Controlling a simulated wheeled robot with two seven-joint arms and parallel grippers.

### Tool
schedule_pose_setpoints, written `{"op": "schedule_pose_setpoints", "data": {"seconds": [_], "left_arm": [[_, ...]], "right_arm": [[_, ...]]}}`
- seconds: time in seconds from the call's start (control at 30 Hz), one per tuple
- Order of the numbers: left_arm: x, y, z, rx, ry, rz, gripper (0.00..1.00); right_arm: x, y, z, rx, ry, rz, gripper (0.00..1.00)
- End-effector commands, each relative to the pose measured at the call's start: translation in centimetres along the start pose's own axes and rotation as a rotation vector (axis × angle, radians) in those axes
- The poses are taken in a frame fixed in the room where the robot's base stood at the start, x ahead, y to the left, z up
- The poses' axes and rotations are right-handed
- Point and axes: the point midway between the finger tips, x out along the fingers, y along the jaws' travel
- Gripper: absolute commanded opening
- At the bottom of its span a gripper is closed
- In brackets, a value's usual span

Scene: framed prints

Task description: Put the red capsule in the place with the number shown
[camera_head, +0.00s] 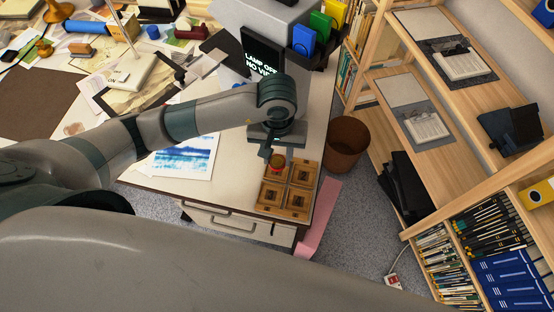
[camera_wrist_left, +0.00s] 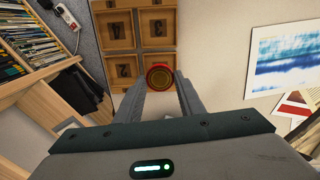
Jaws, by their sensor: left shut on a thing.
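The red capsule (camera_head: 277,161), round with a gold-brown top in the head view, is held by my left gripper (camera_head: 271,151). In the left wrist view the capsule (camera_wrist_left: 160,75) shows a red rim and sits between the fingertips of the left gripper (camera_wrist_left: 160,82). The gripper is shut on it. A wooden tray (camera_head: 259,205) with several square places lies below, at the desk's corner. The capsule appears over the tray's far left place and hides much of it. My right gripper is not in view.
A dark screen (camera_head: 262,62) behind the arm reads "LAMP OFF" and "NO VI...", partly cut off. A blue print (camera_head: 185,158) lies left of the tray. A brown bin (camera_head: 346,143) and wooden shelves (camera_head: 407,110) stand to the right. Papers clutter the desk's far left.

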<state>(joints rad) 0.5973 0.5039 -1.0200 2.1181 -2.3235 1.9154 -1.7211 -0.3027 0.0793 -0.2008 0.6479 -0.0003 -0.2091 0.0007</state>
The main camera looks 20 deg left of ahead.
Motion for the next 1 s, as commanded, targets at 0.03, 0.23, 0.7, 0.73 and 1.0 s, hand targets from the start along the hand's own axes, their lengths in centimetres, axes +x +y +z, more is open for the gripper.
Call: {"op": "schedule_pose_setpoints", "data": {"seconds": [0.03,0.23,0.7,0.73,1.0], "left_arm": [[0.1,-0.1,-0.1,0.000,-0.001,0.000,0.13],[0.2,-0.1,-0.1,0.001,0.000,0.001,0.13],[3.2,0.0,0.0,-0.002,-0.004,0.001,0.13],[3.4,-0.1,0.0,-0.001,-0.004,0.001,0.13],[4.2,-0.1,-0.1,0.001,0.000,0.001,0.13]], "right_arm": [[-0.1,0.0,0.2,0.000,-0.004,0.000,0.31],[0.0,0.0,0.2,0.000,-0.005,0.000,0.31],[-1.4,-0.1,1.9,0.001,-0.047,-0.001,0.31],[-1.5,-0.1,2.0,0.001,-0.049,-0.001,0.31],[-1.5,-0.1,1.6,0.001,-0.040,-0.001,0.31]]}}
